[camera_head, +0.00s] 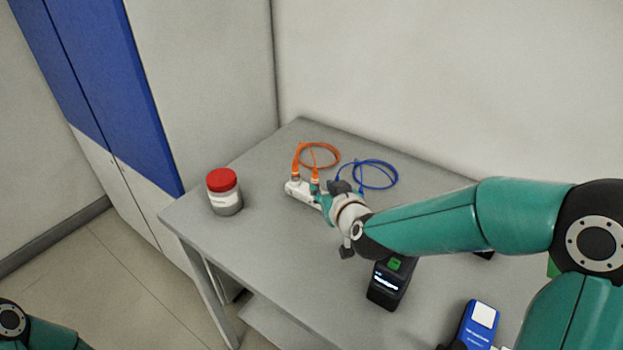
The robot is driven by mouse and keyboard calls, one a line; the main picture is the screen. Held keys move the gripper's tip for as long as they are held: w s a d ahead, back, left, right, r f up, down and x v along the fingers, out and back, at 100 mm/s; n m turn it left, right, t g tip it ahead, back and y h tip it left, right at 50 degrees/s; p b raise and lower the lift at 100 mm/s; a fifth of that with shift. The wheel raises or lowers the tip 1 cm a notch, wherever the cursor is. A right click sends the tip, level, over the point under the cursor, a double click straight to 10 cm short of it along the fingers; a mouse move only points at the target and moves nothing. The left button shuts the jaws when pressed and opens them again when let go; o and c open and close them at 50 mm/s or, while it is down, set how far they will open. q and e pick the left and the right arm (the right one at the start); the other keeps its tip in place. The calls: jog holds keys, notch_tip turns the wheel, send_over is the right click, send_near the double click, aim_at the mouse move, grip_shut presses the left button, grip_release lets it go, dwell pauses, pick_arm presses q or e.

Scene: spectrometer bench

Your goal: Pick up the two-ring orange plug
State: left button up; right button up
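Two orange plugs stand upright at a white holder on the bench: the left plug (296,172) and the right plug (315,178). An orange cable (332,148) loops behind them. The ring marks are too small to tell which plug has two. My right gripper (338,188) is just right of the right plug, close to the white holder (299,190). My wrist hides much of it, so its fingers and any contact cannot be made out. Only a piece of my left arm shows at the lower left; its gripper is out of view.
A blue cable coil (377,174) lies right of the orange one. A red-lidded jar (224,191) stands near the left edge of the grey table (252,252). A black device (389,283) and a blue device (478,324) stand in front. The table's left front is clear.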

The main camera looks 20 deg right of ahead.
aim_at(316, 181)
jog(key=x, duration=0.3)
jog(key=shift+w+d+f+p, duration=0.1)
jog(key=shift+w+p, duration=0.3)
jog(key=shift+w, duration=0.05)
jog(key=p+x, duration=0.1)
jog(key=x, duration=0.3)
jog(key=shift+w, duration=0.1)
jog(key=shift+c, duration=0.4)
grip_shut()
